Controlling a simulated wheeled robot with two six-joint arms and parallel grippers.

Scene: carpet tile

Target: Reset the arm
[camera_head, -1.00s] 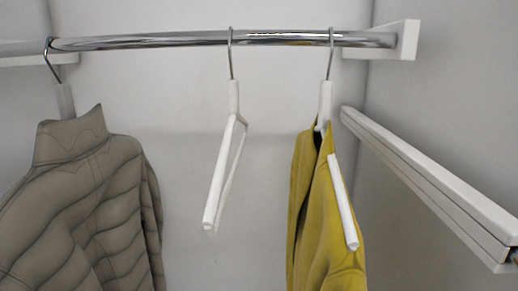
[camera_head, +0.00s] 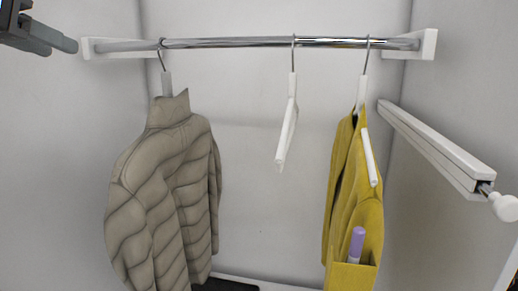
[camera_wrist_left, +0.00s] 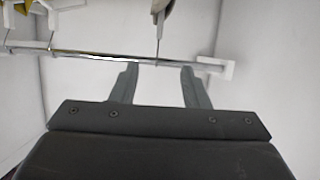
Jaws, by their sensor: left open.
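My left gripper (camera_head: 42,36) is at the top left of the head view, near the left end of the chrome rail (camera_head: 240,42). In the left wrist view its two grey fingers (camera_wrist_left: 159,72) are spread apart with nothing held between them. The rail (camera_wrist_left: 105,55) and a hanger hook (camera_wrist_left: 158,45) show beyond the fingers. My right gripper is not visible.
A grey-brown puffer jacket (camera_head: 170,170), an empty white hanger (camera_head: 287,135) and a yellow garment (camera_head: 355,205) hang from the rail. A purple-capped item (camera_head: 357,243) sticks out of the yellow pocket. A white bar (camera_head: 435,145) runs along the right wall.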

